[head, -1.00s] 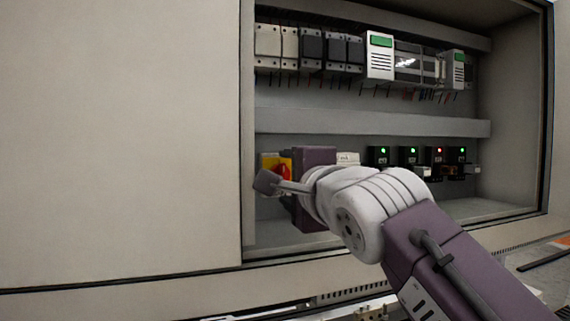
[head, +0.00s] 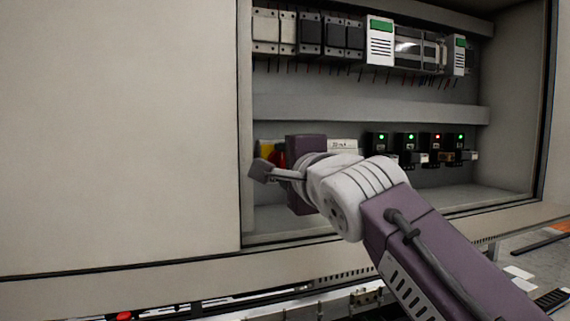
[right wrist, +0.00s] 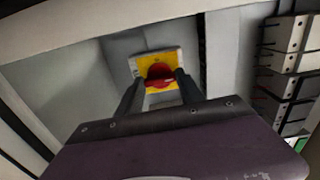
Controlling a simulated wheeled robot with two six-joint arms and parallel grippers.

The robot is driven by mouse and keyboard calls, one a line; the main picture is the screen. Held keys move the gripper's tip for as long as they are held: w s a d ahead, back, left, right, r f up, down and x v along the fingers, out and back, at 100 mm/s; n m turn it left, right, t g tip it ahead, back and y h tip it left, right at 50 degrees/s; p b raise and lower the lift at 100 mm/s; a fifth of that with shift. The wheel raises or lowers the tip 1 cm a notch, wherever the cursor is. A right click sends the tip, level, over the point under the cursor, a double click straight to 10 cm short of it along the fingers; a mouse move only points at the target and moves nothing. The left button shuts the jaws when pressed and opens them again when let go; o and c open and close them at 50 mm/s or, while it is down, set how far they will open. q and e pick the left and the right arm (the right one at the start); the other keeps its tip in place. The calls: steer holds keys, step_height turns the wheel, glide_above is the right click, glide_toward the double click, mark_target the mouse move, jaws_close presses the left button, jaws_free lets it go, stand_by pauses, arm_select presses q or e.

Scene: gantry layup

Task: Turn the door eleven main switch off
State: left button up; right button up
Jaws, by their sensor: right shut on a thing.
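The main switch is a yellow plate (head: 266,146) with a red handle (head: 281,158), low at the left end of the open cabinet. In the right wrist view the yellow plate (right wrist: 143,65) and the red handle (right wrist: 159,71) show ahead, between the fingers. My right gripper (head: 287,162) is shut on the red handle; its body and wrist hide much of the switch in the head view. In the right wrist view the fingertips (right wrist: 157,84) lie at both sides of the handle. I cannot read any door number. My left gripper is not in view.
Small black devices (head: 377,140) with green and red lights sit right of the switch, beside a white label (head: 343,146). A row of modules (head: 344,36) fills the upper rail. A plain pale panel (head: 120,130) borders the opening closely on the left.

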steer(key=shift+r, duration=0.15)
steer(key=n, duration=0.8)
steer(key=shift+r+n+b, duration=0.1)
steer(key=shift+n+b, duration=0.2)
steer(key=shift+n, duration=0.1)
steer(key=n, duration=0.4)
steer(key=shift+n, duration=2.3)
steer(key=shift+p, duration=0.3)
